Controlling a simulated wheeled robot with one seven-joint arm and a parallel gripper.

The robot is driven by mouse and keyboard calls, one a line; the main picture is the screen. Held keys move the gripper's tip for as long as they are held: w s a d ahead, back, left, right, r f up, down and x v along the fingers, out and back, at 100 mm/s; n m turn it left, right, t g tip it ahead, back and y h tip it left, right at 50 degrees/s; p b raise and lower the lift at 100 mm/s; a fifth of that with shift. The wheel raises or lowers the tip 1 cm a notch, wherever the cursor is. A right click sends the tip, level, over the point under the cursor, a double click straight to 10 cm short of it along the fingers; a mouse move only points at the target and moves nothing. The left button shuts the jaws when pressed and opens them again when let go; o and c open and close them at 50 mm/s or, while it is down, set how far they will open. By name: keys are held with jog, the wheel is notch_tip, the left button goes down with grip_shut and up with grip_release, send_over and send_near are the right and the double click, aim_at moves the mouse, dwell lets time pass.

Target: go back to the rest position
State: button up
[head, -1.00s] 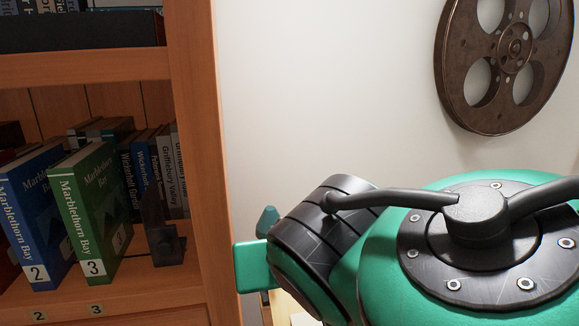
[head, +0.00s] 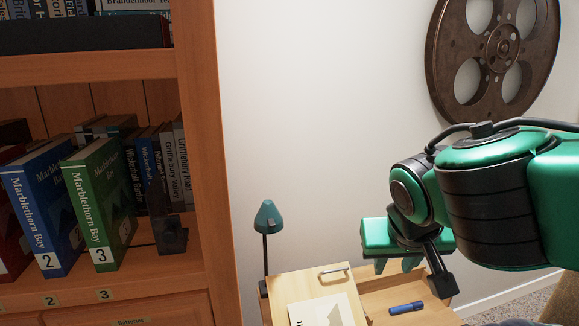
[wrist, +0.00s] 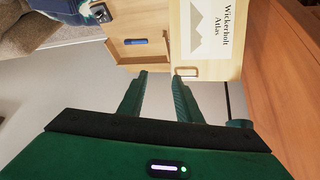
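My gripper (head: 396,266) hangs at the right of the head view, in front of the white wall and above the small wooden desk (head: 390,290). In the wrist view my gripper (wrist: 159,74) shows two separate teal fingers with an empty gap between them. Beyond the fingertips are the desk surface and a pale wooden panel with a handle. No object is in my gripper.
A bookcase (head: 205,150) with blue (head: 42,215) and green (head: 100,205) volumes stands at left. A teal lamp (head: 268,217) stands by the desk. A blue marker (head: 406,308) and the Wickerholt Atlas (wrist: 212,28) lie there. A film reel (head: 490,60) hangs on the wall.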

jog(key=s+d+f+m+g, duration=0.2)
jog(key=s+d, duration=0.1)
jog(key=d, duration=0.5)
jog(key=s+d+f+m+g, duration=0.1)
jog(key=s+d+f+g, duration=0.15)
jog(key=d, duration=0.45)
jog(key=s+d+f+m+g+y, duration=0.1)
jog(key=s+d+f+m+y, duration=0.1)
jog(key=s+d, duration=0.5)
jog(key=s+f, duration=0.1)
jog(key=s, duration=0.1)
jog(key=shift+s+f+m, duration=0.3)
jog(key=shift+s, duration=0.1)
jog(key=shift+g, duration=0.25)
jog(key=shift+w+f, duration=0.25)
jog(key=shift+w, duration=0.4)
